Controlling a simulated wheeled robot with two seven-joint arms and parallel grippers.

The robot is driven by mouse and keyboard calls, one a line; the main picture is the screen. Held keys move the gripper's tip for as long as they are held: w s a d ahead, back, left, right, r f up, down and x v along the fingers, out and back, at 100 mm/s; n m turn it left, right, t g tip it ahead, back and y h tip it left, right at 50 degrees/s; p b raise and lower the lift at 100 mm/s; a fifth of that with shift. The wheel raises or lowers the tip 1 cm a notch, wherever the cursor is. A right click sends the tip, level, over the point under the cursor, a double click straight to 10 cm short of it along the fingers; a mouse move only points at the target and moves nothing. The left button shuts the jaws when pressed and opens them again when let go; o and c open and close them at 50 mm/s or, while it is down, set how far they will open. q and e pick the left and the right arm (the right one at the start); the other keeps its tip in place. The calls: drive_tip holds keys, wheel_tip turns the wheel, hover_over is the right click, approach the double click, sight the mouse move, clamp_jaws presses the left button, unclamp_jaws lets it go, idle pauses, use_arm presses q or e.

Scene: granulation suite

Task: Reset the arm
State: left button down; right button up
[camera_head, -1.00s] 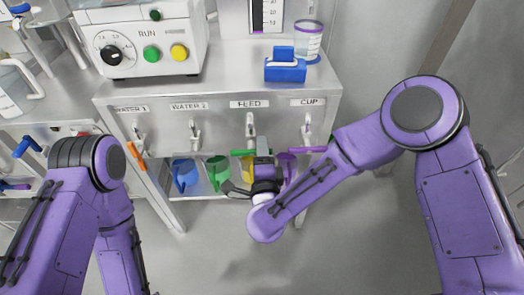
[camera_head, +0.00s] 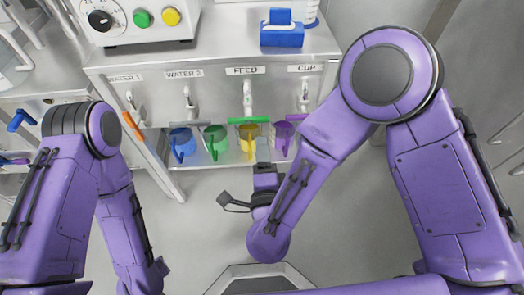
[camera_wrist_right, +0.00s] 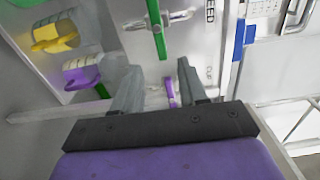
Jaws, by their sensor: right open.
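My right gripper (camera_head: 265,172) is open and empty in front of the dispensing bench (camera_head: 215,98), apart from its taps and mugs. In the right wrist view its two fingers (camera_wrist_right: 160,82) stand apart with nothing between them. My right arm (camera_head: 330,125) is bent at the elbow, with its forearm reaching in toward the bench. My left arm (camera_head: 125,215) hangs down at the left; its gripper is not in view.
Taps under WATER 2, FEED (camera_head: 247,95) and CUP line the bench front. Blue (camera_head: 182,141), green (camera_head: 214,139), yellow (camera_head: 247,141) and purple (camera_head: 282,137) mugs stand below. A blue block (camera_head: 282,35) sits on top. Floor before the bench is clear.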

idle(0.3)
drive_tip(key=s+d+f+n+g, duration=0.2)
drive_tip(key=d+f+n+g, duration=0.3)
drive_tip(key=f, duration=0.4)
drive_tip(key=s+d+f+n+g, duration=0.25)
drive_tip(key=d+f+n, duration=0.3)
drive_tip(key=f, duration=0.35)
drive_tip(key=s+d+f+g+h, duration=0.2)
drive_tip(key=s+d+f+g, duration=0.2)
drive_tip(key=s+d, duration=0.35)
drive_tip(key=s+d+f+g+h, duration=0.1)
drive_tip(key=s+d+f+g, duration=0.25)
drive_tip(key=s+d, duration=0.45)
wheel_tip(320, 180, up, 18)
drive_tip(key=d+p, duration=0.1)
drive_tip(key=p, duration=1.8)
drive_tip(key=shift+d+f+n, duration=0.15)
drive_tip(key=shift+d+n, duration=0.1)
drive_tip(key=shift+n, duration=0.2)
